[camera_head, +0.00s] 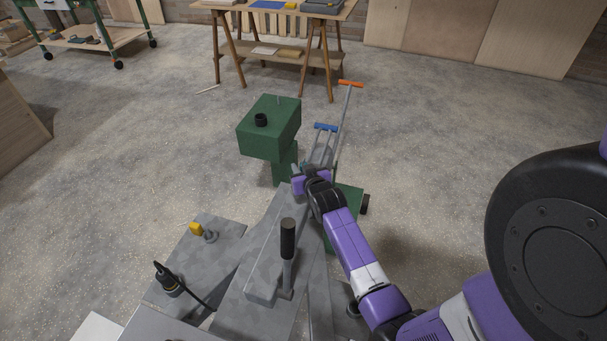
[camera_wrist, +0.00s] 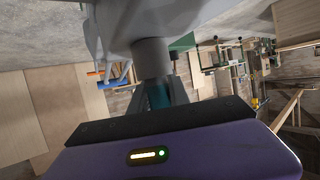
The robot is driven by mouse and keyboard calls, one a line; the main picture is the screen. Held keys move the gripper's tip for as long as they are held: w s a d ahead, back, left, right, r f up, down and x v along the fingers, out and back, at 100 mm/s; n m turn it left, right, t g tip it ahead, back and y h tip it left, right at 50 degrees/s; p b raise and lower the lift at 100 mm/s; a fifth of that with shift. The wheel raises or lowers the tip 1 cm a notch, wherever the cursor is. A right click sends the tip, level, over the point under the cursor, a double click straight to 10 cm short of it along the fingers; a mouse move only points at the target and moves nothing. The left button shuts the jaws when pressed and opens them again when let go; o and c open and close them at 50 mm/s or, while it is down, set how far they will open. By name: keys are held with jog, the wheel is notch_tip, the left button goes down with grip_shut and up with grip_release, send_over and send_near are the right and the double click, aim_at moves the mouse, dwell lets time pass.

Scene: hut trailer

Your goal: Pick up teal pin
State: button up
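A teal piece (camera_wrist: 159,95), which looks like the teal pin, shows in the wrist view just beyond my gripper's dark base. It is just below a grey cylinder (camera_wrist: 152,58) and is partly hidden by the finger area. My gripper (camera_head: 309,184) is low at the far end of the grey metal hitch frame (camera_head: 262,250), beside the green box's post. Its fingers seem to be on either side of the teal piece, but I cannot tell whether they touch it.
A green box (camera_head: 270,128) with a black cap stands just beyond my gripper. A black-handled lever (camera_head: 288,240) rises from the frame close to my arm. A grey-tubed frame with an orange handle (camera_head: 350,84) is behind. A wooden workbench (camera_head: 285,55) stands farther back; open floor surrounds these.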

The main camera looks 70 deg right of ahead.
grip_shut()
jog(key=shift+r, duration=0.2)
